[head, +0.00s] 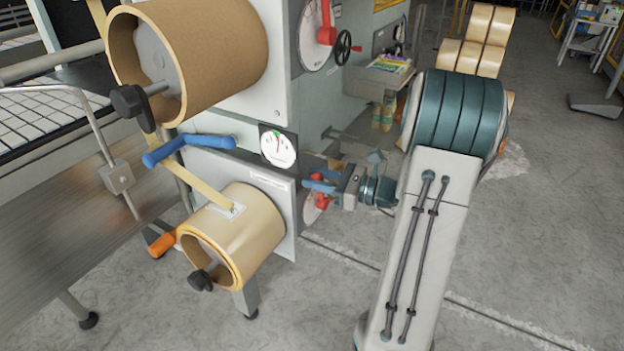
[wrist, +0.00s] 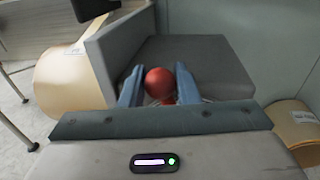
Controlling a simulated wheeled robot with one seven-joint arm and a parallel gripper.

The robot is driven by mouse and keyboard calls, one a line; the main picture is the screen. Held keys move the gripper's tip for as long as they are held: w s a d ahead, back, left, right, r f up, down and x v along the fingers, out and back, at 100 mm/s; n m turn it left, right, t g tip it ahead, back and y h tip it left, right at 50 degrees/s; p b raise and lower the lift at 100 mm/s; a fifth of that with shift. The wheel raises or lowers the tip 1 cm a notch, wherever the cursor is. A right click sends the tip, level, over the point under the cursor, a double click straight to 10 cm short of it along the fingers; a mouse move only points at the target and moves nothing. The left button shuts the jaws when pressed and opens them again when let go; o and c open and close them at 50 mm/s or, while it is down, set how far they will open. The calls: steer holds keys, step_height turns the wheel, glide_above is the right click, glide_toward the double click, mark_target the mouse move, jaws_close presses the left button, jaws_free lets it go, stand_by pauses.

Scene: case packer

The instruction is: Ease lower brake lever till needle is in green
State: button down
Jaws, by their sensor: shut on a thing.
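The lower brake lever (head: 322,201) is red and stands in front of a pale round plate on the side of the machine. Its red ball knob (wrist: 158,83) shows in the wrist view between the two blue fingers. My gripper (head: 318,184) is shut on that knob, one finger on each side, and it also shows in the wrist view (wrist: 158,73). The lever's shaft is mostly hidden. The round gauge (head: 279,148) has a white face, a small green band near the top and a red needle pointing roughly up. The needle looks at or beside the green; I cannot tell exactly.
A large tape roll (head: 215,45) is above and a smaller one (head: 255,225) below, left of the gauge. A blue handle (head: 190,148) sits between them. An upper red lever (head: 326,34) is on another dial, beside a black handwheel (head: 343,47).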

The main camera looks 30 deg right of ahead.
steer(key=c, duration=1.1)
jaws_free()
steer(key=shift+d, duration=0.1)
steer(key=v, duration=1.4)
steer(key=shift+b, duration=0.3)
